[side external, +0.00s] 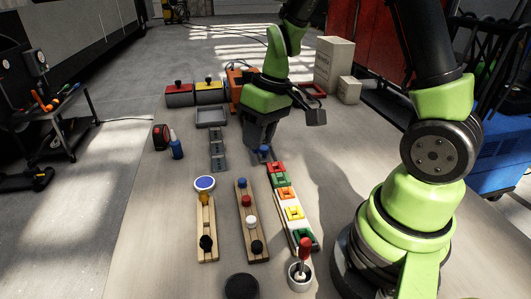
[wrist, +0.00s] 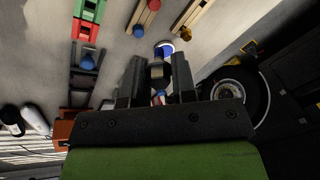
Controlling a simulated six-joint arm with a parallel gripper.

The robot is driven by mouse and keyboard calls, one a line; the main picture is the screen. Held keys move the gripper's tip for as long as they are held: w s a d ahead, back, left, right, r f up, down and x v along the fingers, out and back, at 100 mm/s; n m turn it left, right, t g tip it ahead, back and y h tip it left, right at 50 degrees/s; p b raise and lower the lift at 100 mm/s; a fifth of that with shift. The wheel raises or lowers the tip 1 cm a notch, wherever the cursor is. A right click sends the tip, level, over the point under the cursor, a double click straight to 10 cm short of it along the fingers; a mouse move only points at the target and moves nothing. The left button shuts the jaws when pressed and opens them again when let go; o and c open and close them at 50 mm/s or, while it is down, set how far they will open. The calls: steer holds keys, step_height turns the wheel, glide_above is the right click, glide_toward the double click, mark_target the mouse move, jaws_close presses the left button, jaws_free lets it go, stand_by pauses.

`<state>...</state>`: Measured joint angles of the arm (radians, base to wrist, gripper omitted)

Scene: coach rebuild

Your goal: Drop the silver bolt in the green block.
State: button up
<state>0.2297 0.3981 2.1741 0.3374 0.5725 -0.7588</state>
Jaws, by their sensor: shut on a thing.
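My gripper (side external: 262,140) hangs over the table, just behind the row of coloured blocks. Two green blocks show in the side view: one (side external: 281,180) beside the red block at the far end, and one (side external: 305,239) at the near end of the row. A green block (wrist: 90,9) also shows at the top left of the wrist view, apart from my gripper.
A blue-topped knob (side external: 264,152) stands in a dark holder by the row's far end. Wooden racks with pegs (side external: 246,222) and a grey rail (side external: 218,150) lie to the left. A red-handled tool in a cup (side external: 301,270) stands in front.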

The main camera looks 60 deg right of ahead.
steer(key=m+g+h, duration=0.2)
glide_toward(280, 169)
steer(key=s+a, duration=0.1)
steer(key=a, duration=0.2)
steer(key=shift+s+f, duration=0.15)
steer(key=shift+f, duration=2.35)
steer(key=shift+d+f, duration=0.1)
steer(key=shift+f, duration=1.25)
steer(key=o, duration=1.4)
steer(key=shift+r, duration=0.1)
steer(key=shift+r, duration=2.9)
steer(key=shift+r, duration=0.1)
